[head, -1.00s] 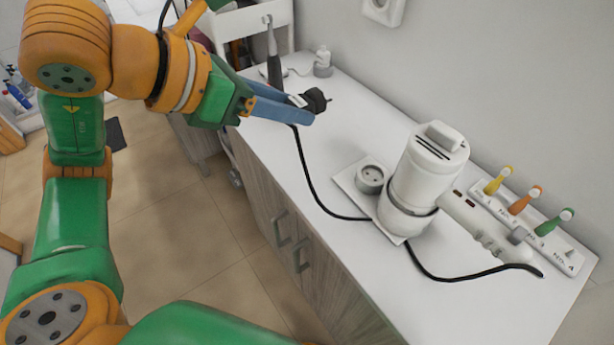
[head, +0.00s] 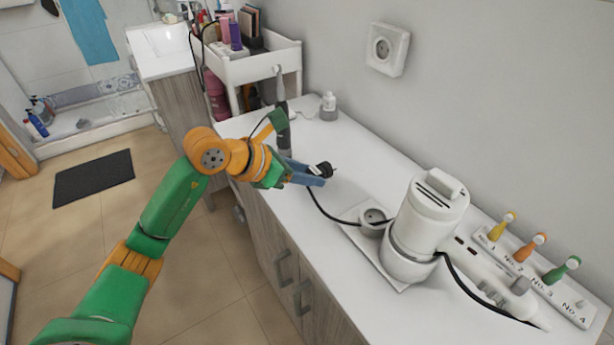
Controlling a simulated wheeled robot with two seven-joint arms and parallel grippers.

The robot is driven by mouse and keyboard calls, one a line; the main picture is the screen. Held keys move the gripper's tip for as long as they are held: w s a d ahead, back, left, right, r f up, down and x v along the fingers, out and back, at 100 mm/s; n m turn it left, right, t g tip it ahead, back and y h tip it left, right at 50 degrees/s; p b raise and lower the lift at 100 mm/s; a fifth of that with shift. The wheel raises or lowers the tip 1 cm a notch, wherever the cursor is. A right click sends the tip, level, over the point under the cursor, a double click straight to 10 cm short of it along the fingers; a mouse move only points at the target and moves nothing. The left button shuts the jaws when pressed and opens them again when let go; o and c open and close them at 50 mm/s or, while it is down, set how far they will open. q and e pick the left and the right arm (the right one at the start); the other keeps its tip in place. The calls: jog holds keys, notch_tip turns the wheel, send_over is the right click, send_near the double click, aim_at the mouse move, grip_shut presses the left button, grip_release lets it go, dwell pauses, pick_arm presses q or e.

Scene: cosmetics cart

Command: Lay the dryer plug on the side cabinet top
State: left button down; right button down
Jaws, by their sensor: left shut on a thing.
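The black dryer plug (head: 326,169) is between the blue fingers of my left gripper (head: 312,175), which is shut on it. The gripper is over the white side cabinet top (head: 345,155); I cannot tell whether the plug touches the surface. A black cord (head: 325,211) runs from the plug down to the white dryer base (head: 408,253). The white dryer (head: 432,212) stands upright in its base to the right. My right gripper is out of view.
A power strip (head: 478,282) lies right of the dryer. A holder (head: 565,300) with yellow, orange and green brushes is at the far right. A wall socket (head: 386,49) and cart (head: 268,62) are behind.

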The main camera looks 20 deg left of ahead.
pick_arm(q)
jog(key=shift+f, duration=0.95)
jog(key=c, duration=0.9)
grip_release()
jog(key=o, duration=0.4)
jog(key=shift+o, duration=0.2)
jog(key=shift+s, duration=0.1)
jog(key=shift+a+r, duration=0.15)
jog(key=shift+r, duration=0.2)
jog(key=b+v, duration=0.2)
jog(key=v, duration=0.9)
jog(key=shift+s, duration=0.35)
